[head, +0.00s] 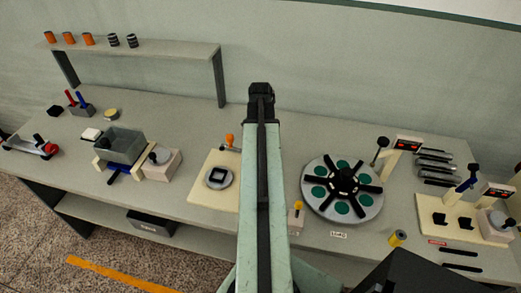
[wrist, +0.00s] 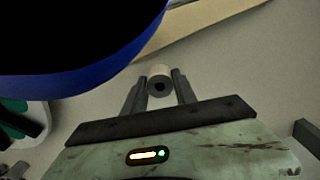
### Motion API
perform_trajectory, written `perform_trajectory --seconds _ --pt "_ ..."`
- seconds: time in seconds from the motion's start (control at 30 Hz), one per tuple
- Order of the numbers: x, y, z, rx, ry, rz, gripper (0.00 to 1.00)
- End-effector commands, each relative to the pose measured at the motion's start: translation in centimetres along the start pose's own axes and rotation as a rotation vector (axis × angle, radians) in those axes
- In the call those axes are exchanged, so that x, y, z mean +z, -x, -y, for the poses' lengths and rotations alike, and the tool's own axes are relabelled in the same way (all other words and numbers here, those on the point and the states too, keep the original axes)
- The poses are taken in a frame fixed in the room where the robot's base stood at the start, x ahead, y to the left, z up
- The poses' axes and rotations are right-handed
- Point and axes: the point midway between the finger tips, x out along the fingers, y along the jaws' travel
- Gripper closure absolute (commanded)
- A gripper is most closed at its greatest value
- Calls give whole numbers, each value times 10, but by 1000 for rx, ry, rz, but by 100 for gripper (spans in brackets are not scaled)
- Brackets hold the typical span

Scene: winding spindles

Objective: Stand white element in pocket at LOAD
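My gripper (head: 261,90) is at the far end of my arm, in the middle of the head view, raised left of the rotary disc. In the wrist view, its fingers (wrist: 158,88) are closed on both sides of a pale, off-white cylinder (wrist: 159,72) with a dark hole in its end, which I take as the white element. The head view does not show it. The grey rotary disc (head: 315,207) has several green round pockets and a black spoked hub. The LOAD label (head: 338,235) lies at its front edge; the pocket (head: 342,207) nearest it looks empty.
A cream board with a ring fixture (head: 219,177) is left of my arm. A large dark, blue-rimmed shape (wrist: 110,75) fills the wrist view's upper left.

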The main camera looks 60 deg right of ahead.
Motion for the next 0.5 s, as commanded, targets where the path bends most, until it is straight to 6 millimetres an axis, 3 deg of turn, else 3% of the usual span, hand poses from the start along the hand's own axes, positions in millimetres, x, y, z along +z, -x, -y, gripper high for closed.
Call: perform_trajectory --seconds 0.33,0.5 --pt "0 3 0 0 -1 0 100" --pt "0 23 -1 0 -1 0 100"
